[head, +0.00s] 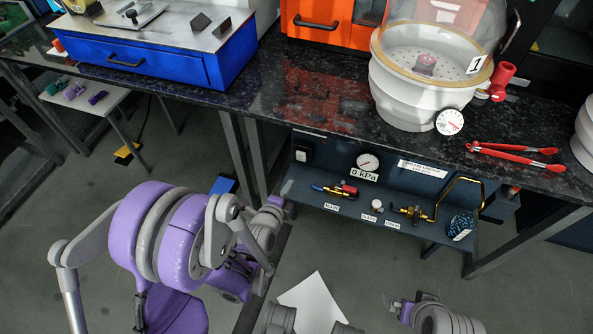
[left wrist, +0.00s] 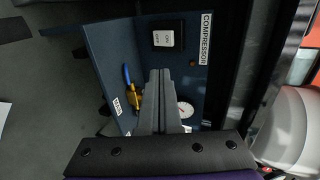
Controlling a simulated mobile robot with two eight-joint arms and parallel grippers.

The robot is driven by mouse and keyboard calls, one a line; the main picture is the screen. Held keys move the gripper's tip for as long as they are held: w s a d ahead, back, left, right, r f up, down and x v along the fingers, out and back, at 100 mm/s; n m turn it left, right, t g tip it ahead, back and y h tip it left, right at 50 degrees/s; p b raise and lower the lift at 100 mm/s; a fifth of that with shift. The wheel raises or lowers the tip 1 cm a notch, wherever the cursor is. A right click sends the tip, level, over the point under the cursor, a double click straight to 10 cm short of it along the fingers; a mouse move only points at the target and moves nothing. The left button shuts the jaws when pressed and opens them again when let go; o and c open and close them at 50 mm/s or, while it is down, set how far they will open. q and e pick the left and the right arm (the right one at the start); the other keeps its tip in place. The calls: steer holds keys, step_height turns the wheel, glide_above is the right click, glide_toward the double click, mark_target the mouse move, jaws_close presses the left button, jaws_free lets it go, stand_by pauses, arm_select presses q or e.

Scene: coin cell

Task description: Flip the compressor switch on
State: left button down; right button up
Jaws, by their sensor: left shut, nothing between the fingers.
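The compressor switch (head: 302,154) is a white rocker in a dark frame at the left end of the blue panel (head: 330,172) under the bench. In the left wrist view, the switch (left wrist: 164,38) is beside the COMPRESSOR label (left wrist: 206,40); its on or off position is too small to tell. My left gripper (head: 284,189) is shut and empty, in front of and below the switch in the head view. In the left wrist view its closed fingers (left wrist: 159,80) point toward the switch, apparently with a gap. My right gripper (head: 394,303) is low at the bottom, its jaws unclear.
The panel carries a gauge (head: 368,162) reading 0 kPa, a blue-and-red valve (head: 335,190), a brass valve (head: 412,213) and a bent yellow pipe (head: 458,183). The dark bench top (head: 300,85) overhangs it. Red tongs (head: 515,152) and a white chamber (head: 410,95) are above.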

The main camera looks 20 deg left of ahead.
arm_select(q)
steer(key=b, duration=0.2)
glide_toward(305, 155)
step_height(305, 155, down, 4)
steer(key=w, duration=0.3)
steer(key=shift+w+r, duration=0.3)
steer(key=shift+w, duration=0.55)
steer(key=shift+w+r, duration=0.15)
steer(key=shift+w, duration=0.45)
steer(key=shift+w+d+r+g+p, duration=0.1)
steer(key=shift+w+r+g+p, duration=0.25)
steer(key=shift+w+g+p, duration=0.35)
steer(key=shift+s+f, duration=0.15)
steer(key=shift+s, duration=0.05)
steer(key=shift+r+p, duration=0.5)
steer(key=shift+r, duration=0.3)
